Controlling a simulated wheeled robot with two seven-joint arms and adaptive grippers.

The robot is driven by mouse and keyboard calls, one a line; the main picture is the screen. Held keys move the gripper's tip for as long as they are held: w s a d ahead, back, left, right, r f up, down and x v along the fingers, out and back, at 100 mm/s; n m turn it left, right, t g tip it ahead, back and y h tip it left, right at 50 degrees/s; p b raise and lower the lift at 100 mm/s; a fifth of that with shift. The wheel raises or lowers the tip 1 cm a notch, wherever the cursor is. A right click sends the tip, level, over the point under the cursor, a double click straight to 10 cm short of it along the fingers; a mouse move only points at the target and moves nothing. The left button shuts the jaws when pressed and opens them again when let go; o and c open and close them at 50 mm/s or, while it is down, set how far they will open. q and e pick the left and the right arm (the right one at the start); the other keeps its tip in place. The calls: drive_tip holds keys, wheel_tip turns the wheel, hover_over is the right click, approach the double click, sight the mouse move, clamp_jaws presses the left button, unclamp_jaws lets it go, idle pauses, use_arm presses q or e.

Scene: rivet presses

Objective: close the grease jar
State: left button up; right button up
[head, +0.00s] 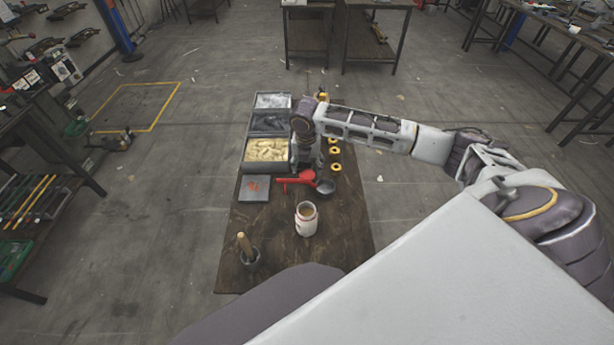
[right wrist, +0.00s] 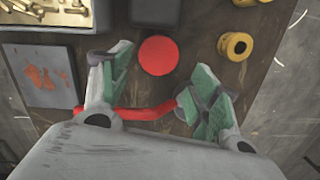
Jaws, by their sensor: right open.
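The grease jar (head: 306,218) stands upright and open on the brown table, pale with a brownish inside. A round red disc (right wrist: 158,55), which looks like its lid, lies flat on the table in the right wrist view. In the head view my right gripper (head: 303,170) points down at the table behind the jar. In the right wrist view the right gripper (right wrist: 160,78) is open, with its green-padded fingers apart to either side of the disc. It holds nothing that I can see. My left gripper is out of view.
A red handle (right wrist: 150,112) lies below the disc, close to the fingers. A grey pad (head: 254,188), a bin of brass parts (head: 266,150), yellow rings (head: 335,151) and a dark cup (head: 326,187) are nearby. A wooden-handled tool (head: 244,244) stands at front left.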

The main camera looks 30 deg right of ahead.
sight(307, 175)
drive_tip(key=shift+w+d+f, duration=0.1)
drive_tip(key=shift+w+f, duration=0.05)
drive_tip(key=shift+f, duration=0.7)
drive_tip(key=shift+w+d+f, duration=0.1)
drive_tip(key=shift+w+f, duration=0.05)
drive_tip(key=shift+f, duration=0.75)
drive_tip(key=shift+w+d+f, duration=0.1)
drive_tip(key=shift+w+f, duration=0.05)
drive_tip(key=shift+f, duration=0.7)
drive_tip(key=c, duration=0.4)
